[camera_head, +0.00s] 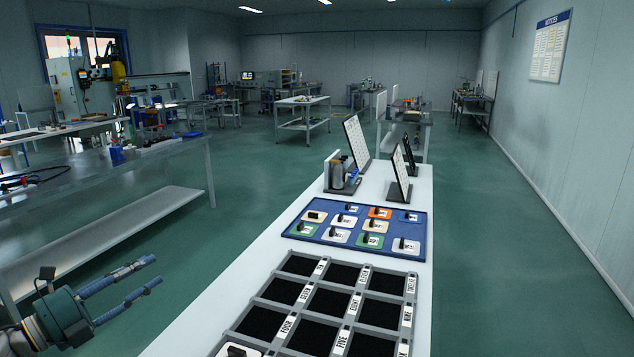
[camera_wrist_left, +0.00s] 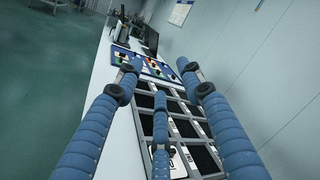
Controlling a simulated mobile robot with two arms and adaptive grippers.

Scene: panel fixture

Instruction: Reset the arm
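My left gripper (camera_head: 155,272) comes in at the lower left of the head view, over the floor to the left of the white table (camera_head: 225,270). Its blue fingers are spread apart with nothing between them; the left wrist view also shows the fingers (camera_wrist_left: 160,78) open and empty. In that view the table's trays lie beyond and below the fingers. My right gripper is in neither view.
A grey compartment tray (camera_head: 282,293) with number-word labels sits on the table; a white piece (camera_head: 240,351) lies in its near left compartment. Behind it is a blue tray (camera_head: 328,244) with several coloured pieces, then upright panels (camera_head: 357,142). A metal bench (camera_head: 110,170) stands left.

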